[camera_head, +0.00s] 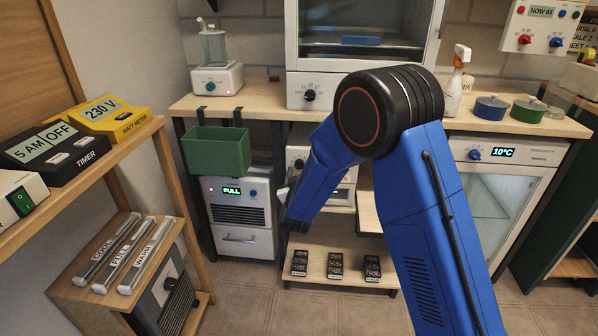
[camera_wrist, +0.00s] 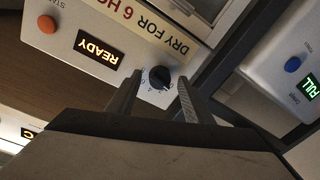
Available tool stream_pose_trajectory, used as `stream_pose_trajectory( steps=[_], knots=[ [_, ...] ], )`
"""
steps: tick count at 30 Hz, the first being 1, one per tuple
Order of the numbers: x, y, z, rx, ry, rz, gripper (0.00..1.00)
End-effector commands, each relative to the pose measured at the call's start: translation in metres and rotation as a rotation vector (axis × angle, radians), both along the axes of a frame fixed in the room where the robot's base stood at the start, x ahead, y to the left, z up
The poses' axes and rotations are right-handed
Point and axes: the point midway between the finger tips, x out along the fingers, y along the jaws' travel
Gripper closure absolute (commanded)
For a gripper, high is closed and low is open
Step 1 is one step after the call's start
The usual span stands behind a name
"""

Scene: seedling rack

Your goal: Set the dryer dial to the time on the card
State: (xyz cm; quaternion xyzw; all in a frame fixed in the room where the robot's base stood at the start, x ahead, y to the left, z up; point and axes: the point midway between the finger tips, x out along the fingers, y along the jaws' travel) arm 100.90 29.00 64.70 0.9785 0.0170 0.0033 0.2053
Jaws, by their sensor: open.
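The dryer (camera_wrist: 92,25) is a white-fronted machine, upside down in the wrist view. In the head view, a white machine (camera_head: 298,157), apparently the dryer, is partly hidden behind my blue arm.
A white unit with a green FULL display (camera_head: 232,190) stands to the left; it also shows in the wrist view (camera_wrist: 287,80). A green bin (camera_head: 215,150) hangs above it. A shelf (camera_head: 330,262) with several black blocks is below. My arm hides much of the middle.

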Motion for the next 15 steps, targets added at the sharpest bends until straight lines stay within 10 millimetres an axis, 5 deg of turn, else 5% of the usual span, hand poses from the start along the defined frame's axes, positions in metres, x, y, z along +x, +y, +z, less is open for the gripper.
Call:
stream_pose_trajectory(
  steps=[4, 9, 15],
  knots=[
    [-0.0002, 0.0001, 0.0001, 0.0, 0.0, 0.0, 0.53],
    [-0.0004, 0.0, 0.0001, 0.0, 0.0, 0.0, 0.94],
    [-0.0005, 0.0, 0.0, 0.005, -0.001, 0.0, 0.94]
  ],
)
